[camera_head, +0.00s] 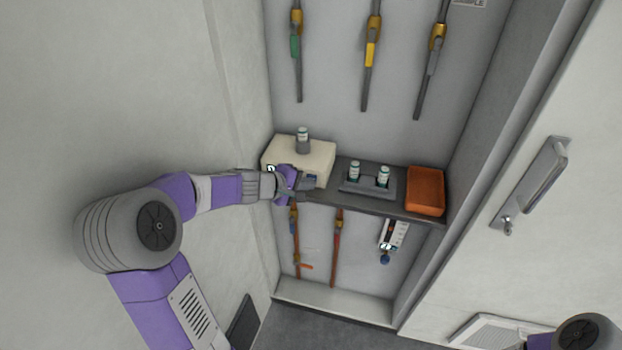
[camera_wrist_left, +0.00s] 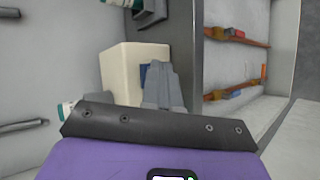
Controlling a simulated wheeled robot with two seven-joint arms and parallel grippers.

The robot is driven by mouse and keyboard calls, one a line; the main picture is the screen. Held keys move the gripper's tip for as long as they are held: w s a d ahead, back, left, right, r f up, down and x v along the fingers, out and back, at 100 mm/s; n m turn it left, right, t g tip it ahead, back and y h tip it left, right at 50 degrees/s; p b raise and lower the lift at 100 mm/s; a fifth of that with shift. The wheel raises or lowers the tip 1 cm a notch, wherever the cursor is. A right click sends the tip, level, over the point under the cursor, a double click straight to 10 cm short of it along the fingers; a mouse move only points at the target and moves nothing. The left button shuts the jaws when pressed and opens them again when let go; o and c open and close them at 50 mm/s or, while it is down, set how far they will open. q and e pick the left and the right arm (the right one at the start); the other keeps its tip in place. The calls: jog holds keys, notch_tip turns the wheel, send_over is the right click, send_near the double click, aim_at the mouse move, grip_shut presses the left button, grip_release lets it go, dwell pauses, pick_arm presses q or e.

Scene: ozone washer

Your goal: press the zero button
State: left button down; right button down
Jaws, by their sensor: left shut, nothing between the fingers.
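The cream box-shaped device (camera_head: 305,157) stands on the dark shelf at its left end. A small vial in a grey holder sits on its top. A blue panel (camera_head: 312,179) shows on its front beside my fingers, and also in the left wrist view (camera_wrist_left: 145,74). I cannot make out the zero button; my gripper covers part of the front. My left gripper (camera_head: 308,185) is shut and empty, its fingertips close to the device's front. In the left wrist view its fingers (camera_wrist_left: 160,75) overlap the panel; I cannot tell whether they touch. My right gripper is not in view.
On the dark shelf (camera_head: 343,176), a grey holder (camera_head: 370,183) carries two vials, and an orange tray (camera_head: 425,190) stands at the right. Pipes with valves run above and below. A flow meter (camera_head: 392,236) hangs below the shelf. Cabinet walls close in both sides.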

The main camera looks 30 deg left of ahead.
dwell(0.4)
pick_arm(q)
jog(key=shift+s+d+b, duration=0.2)
jog(key=shift+s+b, duration=0.35)
jog(key=shift+s, duration=0.15)
jog(key=s+b, duration=0.1)
jog(key=s, duration=0.1)
jog(key=s+d+b, duration=0.1)
jog(key=s, duration=0.2)
jog(key=shift+d, duration=0.1)
jog(key=shift+f, duration=0.1)
dwell(0.7)
